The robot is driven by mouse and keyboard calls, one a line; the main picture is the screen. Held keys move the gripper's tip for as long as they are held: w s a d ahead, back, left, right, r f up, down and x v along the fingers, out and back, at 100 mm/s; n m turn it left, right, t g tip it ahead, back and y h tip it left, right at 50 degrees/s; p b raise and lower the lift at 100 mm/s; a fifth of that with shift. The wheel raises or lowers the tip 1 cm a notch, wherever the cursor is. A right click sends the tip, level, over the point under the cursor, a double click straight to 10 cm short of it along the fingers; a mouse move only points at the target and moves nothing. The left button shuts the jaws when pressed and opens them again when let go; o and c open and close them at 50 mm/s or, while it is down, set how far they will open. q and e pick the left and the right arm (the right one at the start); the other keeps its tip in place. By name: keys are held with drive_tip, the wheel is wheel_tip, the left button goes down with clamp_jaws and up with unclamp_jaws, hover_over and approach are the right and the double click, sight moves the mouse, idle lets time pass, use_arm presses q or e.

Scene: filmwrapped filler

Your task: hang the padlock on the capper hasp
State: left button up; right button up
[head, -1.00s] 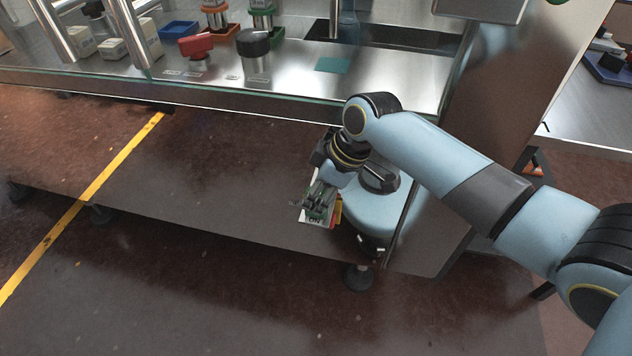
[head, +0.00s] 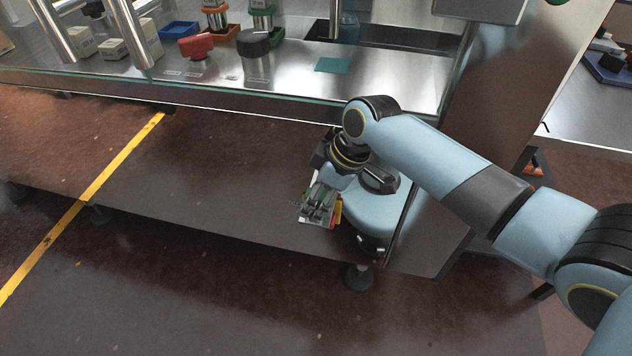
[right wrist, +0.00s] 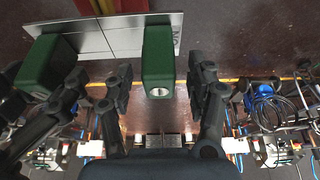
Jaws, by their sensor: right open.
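In the right wrist view a green padlock body (right wrist: 158,62) with a round silver keyhole faces me. A second green block (right wrist: 45,66) of similar look is at the left, outside the left finger. My right gripper (right wrist: 160,78) is open, with one finger on each side of the middle padlock; both fingers look apart from it. In the head view my right gripper (head: 318,206) is low in front of the machine's lower panel, and it largely hides the padlocks. I cannot make out the hasp or any shackle. My left gripper is not in view.
A silver plate (right wrist: 100,36) with partly cut-off lettering lies behind the padlocks, with red and yellow parts (head: 337,212) close by. The steel deck (head: 390,78) above holds a red-handled part (head: 197,46) and a black-topped cylinder (head: 255,52). Floor at left is free.

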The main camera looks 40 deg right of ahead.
drive_tip(key=shift+d+r, duration=0.1)
drive_tip(key=shift+r, duration=0.1)
drive_tip(key=v, duration=1.2)
drive_tip(key=s+f+m+g+b, duration=0.15)
drive_tip(key=s+f, duration=0.35)
drive_tip(key=f, duration=0.5)
drive_tip(key=s+f+m+g+h+b, duration=0.1)
drive_tip(key=s+f+b, duration=0.25)
drive_tip(key=f, duration=0.65)
drive_tip(key=s+f+m+g+b, duration=0.15)
drive_tip(key=s+f, duration=0.35)
drive_tip(key=f, duration=0.5)
drive_tip(key=s+d+f+m+t+h+b, duration=0.1)
drive_tip(key=s+f+m+h+b, duration=0.1)
drive_tip(key=s+f, duration=1.6)
drive_tip(key=s+m+b, duration=0.1)
drive_tip(key=s, duration=0.3)
drive_tip(key=shift+s+d+f+m+h, duration=0.15)
drive_tip(key=shift+s+f+m+h, duration=0.15)
drive_tip(key=shift+h, duration=0.1)
